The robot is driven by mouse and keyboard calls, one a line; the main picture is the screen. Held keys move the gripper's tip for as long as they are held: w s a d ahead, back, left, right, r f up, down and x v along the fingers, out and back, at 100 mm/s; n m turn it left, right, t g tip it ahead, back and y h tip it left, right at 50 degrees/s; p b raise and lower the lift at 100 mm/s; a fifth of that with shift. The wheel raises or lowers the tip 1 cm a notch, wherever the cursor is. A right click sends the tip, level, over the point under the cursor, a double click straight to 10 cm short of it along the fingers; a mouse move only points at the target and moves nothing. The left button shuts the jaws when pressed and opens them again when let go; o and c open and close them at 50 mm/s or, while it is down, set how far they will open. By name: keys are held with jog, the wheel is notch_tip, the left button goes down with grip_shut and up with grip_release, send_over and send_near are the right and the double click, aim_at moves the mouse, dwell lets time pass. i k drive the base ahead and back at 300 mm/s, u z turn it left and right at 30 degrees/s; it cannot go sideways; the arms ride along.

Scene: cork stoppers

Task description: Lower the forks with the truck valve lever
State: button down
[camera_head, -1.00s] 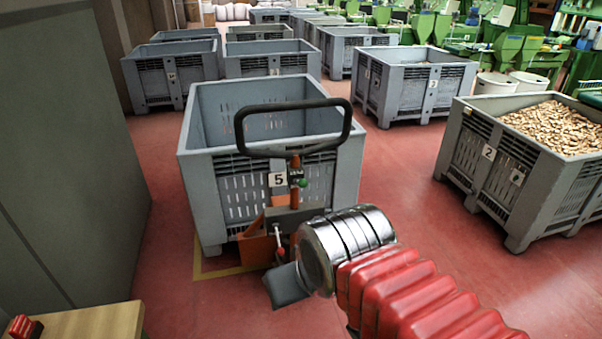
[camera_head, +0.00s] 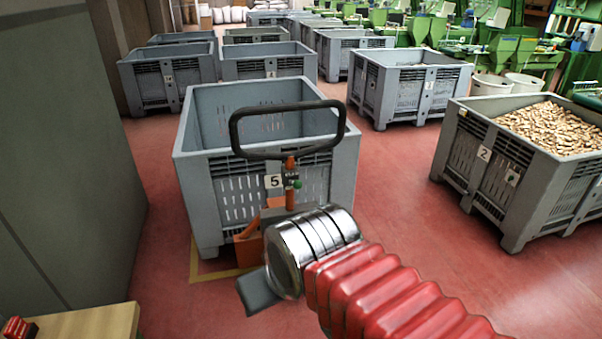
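The pallet truck stands in front of the grey crate marked 5 (camera_head: 195,180). Its black loop handle (camera_head: 290,155) rises over the crate's front edge on an orange stem (camera_head: 291,197). A small green-tipped part (camera_head: 297,184) sits on the stem below the loop; I cannot tell whether this is the valve lever. The orange truck body (camera_head: 248,250) shows low at the crate's front, partly hidden by my arm. The forks are hidden. My arm's silver wrist and red bellows lie in front of the truck. My gripper (camera_head: 258,290) shows only as a grey piece; its fingers cannot be made out.
A grey crate marked 2 (camera_head: 470,150), full of cork stoppers (camera_head: 555,128), stands at right. More grey crates (camera_head: 405,90) stand behind. A grey wall panel (camera_head: 60,150) and a wooden table corner (camera_head: 95,325) are at left. Red floor is open between the crates.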

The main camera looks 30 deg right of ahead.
aim_at(297, 184)
jog(key=z, duration=0.05)
jog(key=i, duration=1)
jog(key=u, duration=0.05)
